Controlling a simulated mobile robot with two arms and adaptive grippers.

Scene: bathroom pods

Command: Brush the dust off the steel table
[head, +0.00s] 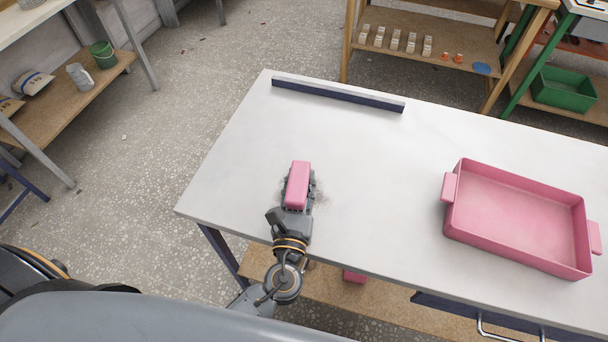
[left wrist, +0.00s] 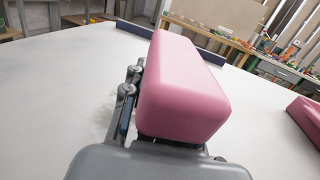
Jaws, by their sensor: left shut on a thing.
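My left gripper (head: 298,196) is over the left part of the pale steel table (head: 365,165). It is shut on a pink block-shaped brush (head: 299,178), which also fills the middle of the left wrist view (left wrist: 182,88). Its underside is hidden, so I cannot tell whether it touches the table. A grey smudge of dust (head: 320,195) shows on the table around the gripper, mostly to its right; part of it is hidden under the gripper. My right gripper is in neither view.
A pink tray (head: 515,222) with two handles stands on the table's right side. A dark blue-edged rail (head: 337,95) runs along the far edge. Shelves with small items stand at the far left and at the back. The table's middle is clear.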

